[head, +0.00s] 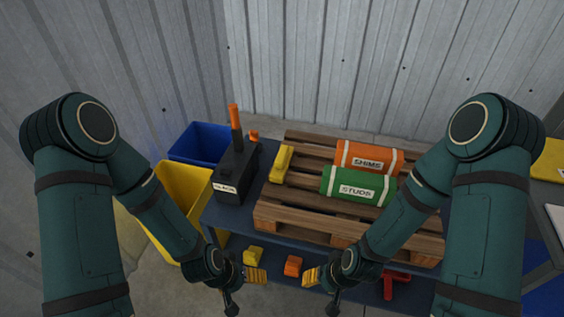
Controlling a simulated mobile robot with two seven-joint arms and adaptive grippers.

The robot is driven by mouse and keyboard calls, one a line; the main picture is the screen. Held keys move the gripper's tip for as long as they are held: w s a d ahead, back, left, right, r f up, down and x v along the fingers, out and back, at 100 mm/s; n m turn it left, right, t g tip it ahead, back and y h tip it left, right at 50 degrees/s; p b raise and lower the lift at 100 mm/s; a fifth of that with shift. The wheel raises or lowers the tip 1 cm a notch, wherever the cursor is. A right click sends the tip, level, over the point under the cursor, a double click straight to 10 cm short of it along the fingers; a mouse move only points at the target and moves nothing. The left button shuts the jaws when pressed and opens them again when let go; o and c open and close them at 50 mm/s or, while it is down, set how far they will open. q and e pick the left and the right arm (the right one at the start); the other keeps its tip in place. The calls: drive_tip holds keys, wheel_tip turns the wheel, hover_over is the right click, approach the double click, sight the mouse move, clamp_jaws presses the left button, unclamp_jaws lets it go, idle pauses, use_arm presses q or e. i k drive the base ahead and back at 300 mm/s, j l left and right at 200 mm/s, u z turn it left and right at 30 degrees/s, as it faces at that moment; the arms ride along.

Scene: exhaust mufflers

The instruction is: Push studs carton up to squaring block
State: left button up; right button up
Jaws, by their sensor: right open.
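The studs carton (345,191) is a green, rounded pack with white bands and a STUDS label. It lies on a wooden pallet, in front of the orange SHIMS pack. A yellow block (282,164), which looks like the squaring block, sits at the pallet's left edge, with a gap between it and the carton. My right gripper (321,288) is low in front of the pallet, open and empty, apart from the carton. My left gripper (244,288) is also low in front, its fingers apart and empty.
The orange SHIMS pack (368,158) lies close behind the carton. A black tool (233,170) with an orange handle stands left of the pallet (290,219). Blue (195,140) and yellow (180,190) bins stand further left. Small yellow and orange pieces lie low in front.

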sight(358, 186)
drive_tip(key=u, duration=1.6)
drive_tip(key=k+l, duration=0.15)
drive_tip(key=l, duration=0.2)
drive_tip(key=k+l, duration=0.15)
drive_tip(key=l, duration=0.2)
drive_tip(key=k+l, duration=0.2)
drive_tip(key=l, duration=0.15)
drive_tip(key=k+l, duration=0.15)
drive_tip(key=l, duration=0.2)
